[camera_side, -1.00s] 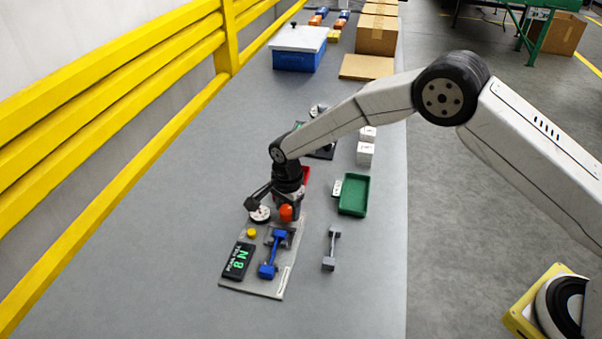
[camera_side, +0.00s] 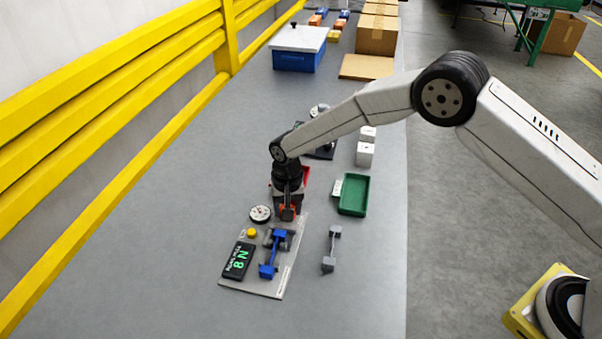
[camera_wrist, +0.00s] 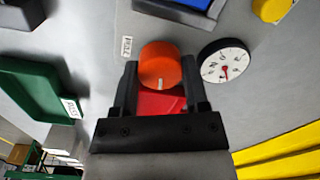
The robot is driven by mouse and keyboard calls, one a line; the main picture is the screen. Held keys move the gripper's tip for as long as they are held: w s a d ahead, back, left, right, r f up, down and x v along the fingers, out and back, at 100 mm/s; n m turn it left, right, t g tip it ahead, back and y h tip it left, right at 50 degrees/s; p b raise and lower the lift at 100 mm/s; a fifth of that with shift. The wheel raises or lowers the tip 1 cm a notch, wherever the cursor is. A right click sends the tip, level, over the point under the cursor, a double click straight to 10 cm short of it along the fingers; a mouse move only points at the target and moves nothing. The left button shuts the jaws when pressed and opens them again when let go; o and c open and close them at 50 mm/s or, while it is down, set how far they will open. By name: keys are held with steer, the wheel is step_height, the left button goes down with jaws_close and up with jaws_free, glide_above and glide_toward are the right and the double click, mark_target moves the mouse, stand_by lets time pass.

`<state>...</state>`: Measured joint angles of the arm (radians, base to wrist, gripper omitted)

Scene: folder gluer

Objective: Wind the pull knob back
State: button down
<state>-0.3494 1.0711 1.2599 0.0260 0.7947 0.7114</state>
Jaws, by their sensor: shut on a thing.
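The pull knob, a round orange-red knob (camera_wrist: 159,72) with a short white mark, sits between the two fingers of my gripper (camera_wrist: 160,88) in the wrist view. The fingers are shut on it, one at each side. In the side view my gripper (camera_side: 288,212) points down at the far end of the grey plate (camera_side: 262,289), and it mostly covers the knob. A small round gauge (camera_side: 260,213) with a red needle is just left of the knob; it also shows in the wrist view (camera_wrist: 224,62). A black display (camera_side: 239,260) on the plate reads 8 N.
On the plate are a blue clamp-like part (camera_side: 268,268) and a yellow button (camera_side: 251,233). A grey part (camera_side: 331,250) and a green tray (camera_side: 352,194) lie to the right. A yellow rail (camera_side: 110,180) runs along the left. The bench front is clear.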

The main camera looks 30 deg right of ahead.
steer(key=n, duration=0.4)
steer(key=shift+n, duration=0.3)
steer(key=n, duration=0.4)
steer(key=shift+n, duration=0.3)
steer(key=shift+c, duration=0.5)
jaws_free()
steer(key=shift+r, duration=0.1)
steer(key=shift+w+d+r, duration=0.1)
steer(key=shift+r, duration=3.75)
